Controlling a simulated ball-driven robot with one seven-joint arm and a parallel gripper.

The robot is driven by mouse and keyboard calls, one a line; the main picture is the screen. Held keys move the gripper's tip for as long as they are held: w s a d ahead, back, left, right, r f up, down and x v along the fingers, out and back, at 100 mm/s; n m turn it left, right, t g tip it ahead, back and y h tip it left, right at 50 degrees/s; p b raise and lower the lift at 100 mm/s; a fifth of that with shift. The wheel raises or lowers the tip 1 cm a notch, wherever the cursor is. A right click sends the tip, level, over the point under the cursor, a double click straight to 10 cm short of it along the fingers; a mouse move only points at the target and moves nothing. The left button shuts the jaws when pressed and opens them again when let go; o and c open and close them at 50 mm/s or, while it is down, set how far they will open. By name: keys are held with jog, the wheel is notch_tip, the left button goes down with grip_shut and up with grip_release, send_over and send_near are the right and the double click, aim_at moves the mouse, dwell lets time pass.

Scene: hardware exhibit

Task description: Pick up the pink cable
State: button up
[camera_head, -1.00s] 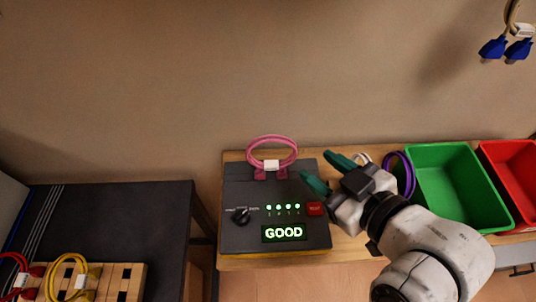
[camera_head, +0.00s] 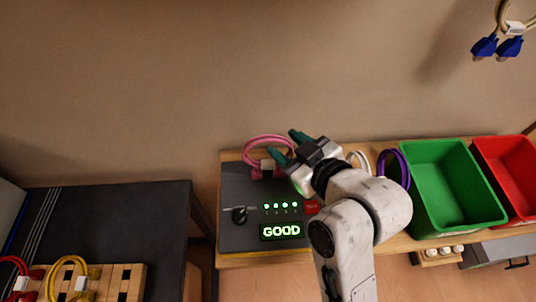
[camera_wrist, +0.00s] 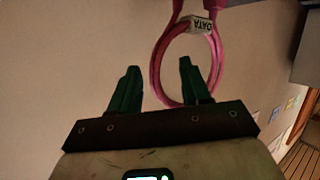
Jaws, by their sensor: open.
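The pink cable (camera_head: 252,141) is a loop with a white label, standing at the back edge of the grey tester box (camera_head: 232,190). Its plug ends sit at the box's back edge, partly hidden behind my gripper. My gripper (camera_head: 287,143) has green fingers and is open and empty, at the right side of the pink loop. In the wrist view the pink cable (camera_wrist: 158,62) hangs down from the top, its label reading "DATA". Its lower bend lies near the gap between the fingertips of my gripper (camera_wrist: 158,68), closer to the right finger. I cannot tell whether they touch.
The box has a lit "GOOD" display (camera_head: 281,231) and a red button (camera_head: 311,207). White and purple cables (camera_head: 397,165) stand right of my arm, then a green bin (camera_head: 492,205) and a red bin (camera_head: 520,143). Red and yellow cables (camera_head: 66,262) are at lower left. A wall rises behind.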

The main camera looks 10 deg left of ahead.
jog(key=shift+c, duration=0.3)
grip_shut()
jog(key=shift+r, duration=0.15)
